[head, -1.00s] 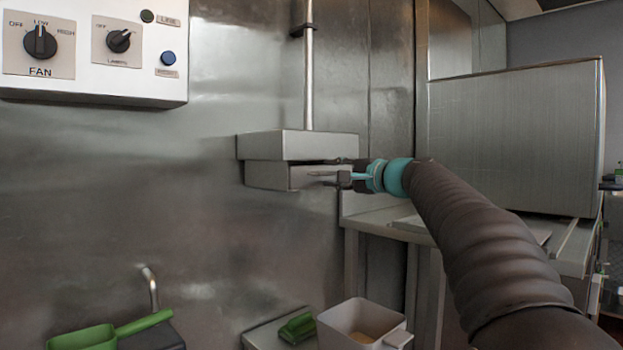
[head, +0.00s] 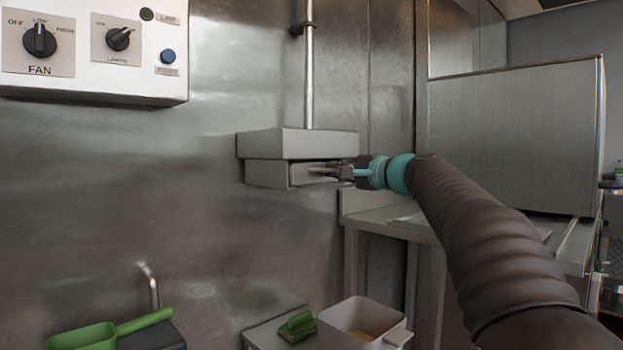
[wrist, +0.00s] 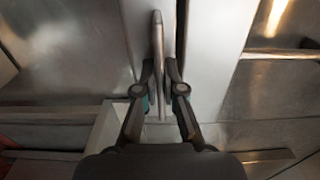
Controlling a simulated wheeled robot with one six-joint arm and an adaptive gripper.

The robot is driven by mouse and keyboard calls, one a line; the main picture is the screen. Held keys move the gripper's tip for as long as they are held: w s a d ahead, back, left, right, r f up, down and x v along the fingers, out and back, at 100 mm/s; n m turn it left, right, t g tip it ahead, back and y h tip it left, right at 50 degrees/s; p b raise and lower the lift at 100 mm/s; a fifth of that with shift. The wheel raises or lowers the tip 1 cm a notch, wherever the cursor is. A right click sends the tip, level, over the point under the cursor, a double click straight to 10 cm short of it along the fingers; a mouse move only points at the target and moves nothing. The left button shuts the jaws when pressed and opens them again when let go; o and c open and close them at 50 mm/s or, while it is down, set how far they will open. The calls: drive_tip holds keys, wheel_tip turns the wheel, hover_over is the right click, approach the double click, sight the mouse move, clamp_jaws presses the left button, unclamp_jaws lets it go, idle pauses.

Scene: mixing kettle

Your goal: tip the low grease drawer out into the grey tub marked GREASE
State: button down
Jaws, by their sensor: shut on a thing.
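The low grease drawer (head: 266,174) is a grey metal box front under a wider metal housing (head: 298,144) on the steel wall, and it looks pushed in. My gripper (head: 322,171) is at the drawer's front, shut on its handle. In the wrist view the handle (wrist: 158,50) is a thin upright bar between my two fingertips (wrist: 159,88). The inside of the drawer is hidden. A pale grey tub (head: 339,333) stands low, below and right of the drawer, with something tan inside. I cannot see a GREASE marking on it.
A green brush (head: 298,326) lies left of the tub on a low surface. A green scoop (head: 95,337) is at the lower left. A control panel (head: 120,75) is on the wall at upper left. A steel counter (head: 385,222) with a large metal box (head: 515,135) stands right.

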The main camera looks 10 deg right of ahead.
drive_tip(key=shift+s+d+r, duration=0.1)
idle(0.3)
drive_tip(key=b+v, duration=0.6)
drive_tip(key=v, duration=1.5)
idle(0.3)
drive_tip(key=shift+s+r, duration=0.1)
